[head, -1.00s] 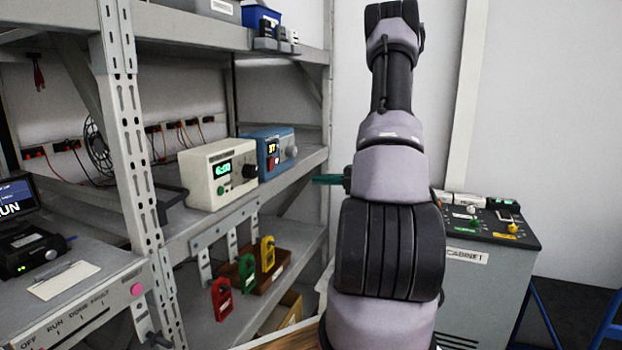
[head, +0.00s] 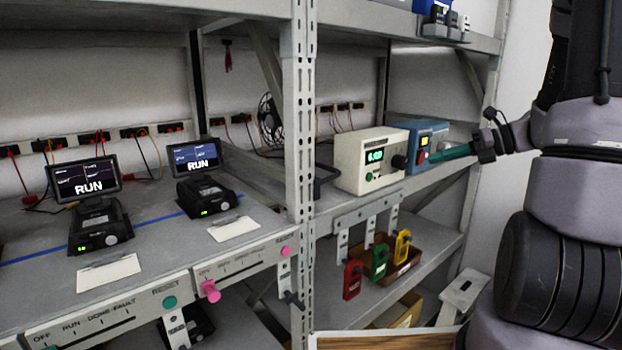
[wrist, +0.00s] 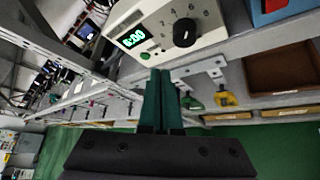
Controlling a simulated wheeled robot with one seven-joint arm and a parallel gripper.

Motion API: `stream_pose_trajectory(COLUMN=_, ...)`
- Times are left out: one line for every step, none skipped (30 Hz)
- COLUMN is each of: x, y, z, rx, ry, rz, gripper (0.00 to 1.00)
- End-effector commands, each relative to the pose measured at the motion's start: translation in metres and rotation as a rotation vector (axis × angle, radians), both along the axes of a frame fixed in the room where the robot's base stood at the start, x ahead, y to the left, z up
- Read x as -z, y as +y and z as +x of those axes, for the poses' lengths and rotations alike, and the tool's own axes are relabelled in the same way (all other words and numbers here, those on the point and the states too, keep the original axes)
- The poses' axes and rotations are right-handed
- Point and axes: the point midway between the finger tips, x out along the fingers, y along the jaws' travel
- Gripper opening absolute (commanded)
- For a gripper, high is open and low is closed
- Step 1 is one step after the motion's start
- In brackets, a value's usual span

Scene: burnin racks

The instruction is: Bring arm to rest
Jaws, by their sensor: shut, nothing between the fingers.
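My gripper (head: 450,153) shows at the right of the head view, its green fingers pointing left in front of the blue instrument box (head: 428,138). In the wrist view my gripper (wrist: 162,88) has its two green fingers together with nothing between them. My arm rises along the right edge of the head view, bent, and is partly cut off by the frame. The fingertips appear just below the cream instrument (wrist: 160,30) in the wrist view; I cannot tell the gap.
The cream instrument (head: 370,160) stands on the rack shelf. Red (head: 352,280), green (head: 379,262) and yellow (head: 402,246) tags hang below it. Two RUN displays (head: 84,180) (head: 195,156) stand on the left shelf. A rack post (head: 301,150) stands between the bays.

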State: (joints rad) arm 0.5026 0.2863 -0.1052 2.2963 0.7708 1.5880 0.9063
Motion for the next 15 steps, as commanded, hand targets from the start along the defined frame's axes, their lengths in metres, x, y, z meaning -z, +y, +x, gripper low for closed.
stream_pose_trajectory(x=-0.014, y=0.019, z=-0.013, rx=-0.106, ry=-0.088, rz=-0.106, gripper=0.00)
stream_pose_trajectory(x=-0.019, y=0.028, z=-0.022, rx=-0.169, ry=-0.138, rz=-0.167, gripper=0.00)
stream_pose_trajectory(x=-0.025, y=0.038, z=-0.033, rx=-0.252, ry=-0.206, rz=-0.248, gripper=0.00)
stream_pose_trajectory(x=-0.029, y=0.045, z=-0.041, rx=-0.315, ry=-0.258, rz=-0.308, gripper=0.00)
stream_pose_trajectory(x=-0.033, y=0.052, z=-0.049, rx=-0.377, ry=-0.311, rz=-0.368, gripper=0.00)
stream_pose_trajectory(x=-0.038, y=0.059, z=-0.060, rx=-0.462, ry=-0.383, rz=-0.447, gripper=0.00)
stream_pose_trajectory(x=-0.042, y=0.064, z=-0.068, rx=-0.526, ry=-0.437, rz=-0.507, gripper=0.00)
stream_pose_trajectory(x=-0.045, y=0.068, z=-0.076, rx=-0.589, ry=-0.493, rz=-0.566, gripper=0.00)
stream_pose_trajectory(x=-0.050, y=0.073, z=-0.086, rx=-0.672, ry=-0.567, rz=-0.644, gripper=0.00)
stream_pose_trajectory(x=-0.053, y=0.076, z=-0.094, rx=-0.735, ry=-0.623, rz=-0.701, gripper=0.00)
stream_pose_trajectory(x=-0.057, y=0.078, z=-0.101, rx=-0.797, ry=-0.680, rz=-0.760, gripper=0.00)
stream_pose_trajectory(x=-0.062, y=0.080, z=-0.109, rx=-0.881, ry=-0.757, rz=-0.838, gripper=0.00)
stream_pose_trajectory(x=-0.065, y=0.081, z=-0.116, rx=-0.944, ry=-0.814, rz=-0.895, gripper=0.00)
stream_pose_trajectory(x=-0.069, y=0.082, z=-0.122, rx=-1.006, ry=-0.871, rz=-0.954, gripper=0.00)
stream_pose_trajectory(x=-0.074, y=0.083, z=-0.130, rx=-1.088, ry=-0.947, rz=-1.032, gripper=0.00)
